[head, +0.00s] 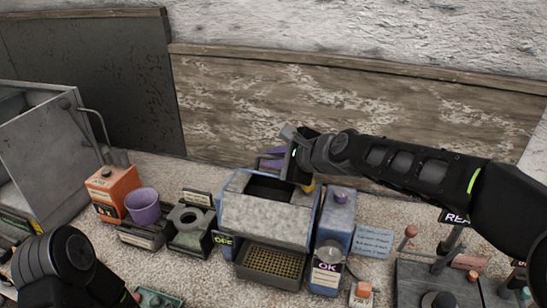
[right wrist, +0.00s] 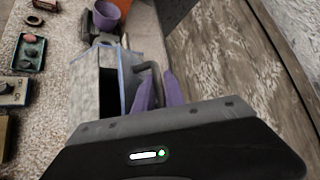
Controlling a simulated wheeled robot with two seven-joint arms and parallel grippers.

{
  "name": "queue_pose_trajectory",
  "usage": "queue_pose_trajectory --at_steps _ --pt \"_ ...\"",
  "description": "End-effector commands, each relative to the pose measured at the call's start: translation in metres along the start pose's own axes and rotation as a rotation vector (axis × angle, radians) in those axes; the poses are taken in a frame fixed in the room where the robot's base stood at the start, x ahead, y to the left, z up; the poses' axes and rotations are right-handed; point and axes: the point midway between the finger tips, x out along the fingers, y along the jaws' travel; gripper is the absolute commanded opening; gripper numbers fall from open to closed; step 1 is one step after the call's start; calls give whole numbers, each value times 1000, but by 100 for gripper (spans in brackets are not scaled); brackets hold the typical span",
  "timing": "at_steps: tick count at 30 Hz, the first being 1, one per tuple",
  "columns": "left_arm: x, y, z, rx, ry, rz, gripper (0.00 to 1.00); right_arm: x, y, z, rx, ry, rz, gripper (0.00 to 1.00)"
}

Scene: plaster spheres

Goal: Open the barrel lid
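The task's barrel is not clearly identifiable. A blue-framed box (head: 265,212) with a grey slab face and a dark opening in its top stands at the middle of the head view; it also shows in the right wrist view (right wrist: 90,85). I cannot tell which part is its lid. My right gripper (head: 273,157) is at the back of the box, its purple fingers apart. In the right wrist view the fingers (right wrist: 158,92) are beside a curved grey bar (right wrist: 149,67); whether they pinch it is unclear. My left arm shows at lower left; its fingers are not visible.
An orange box (head: 112,190), a purple cup (head: 142,206) and a grey block with a round hole (head: 190,225) stand left of the box. A blue unit (head: 334,222) stands close on its right. A wooden board (head: 350,110) rises behind. A grey cabinet (head: 40,150) is at far left.

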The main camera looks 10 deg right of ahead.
Motion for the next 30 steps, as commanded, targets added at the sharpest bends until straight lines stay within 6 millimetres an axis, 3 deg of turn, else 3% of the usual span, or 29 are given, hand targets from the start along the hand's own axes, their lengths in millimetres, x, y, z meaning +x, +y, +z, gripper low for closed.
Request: queue_pose_trajectory --at_steps 13,24,30 --pt "1 0 0 0 1 0 34 -8 -1 0 -1 0 -3 19" --pt "9 -2 0 2 4 3 34 -63 0 -1 -1 0 -5 19" --pt "10 -2 0 2 4 4 34 -78 0 0 0 0 -1 19"
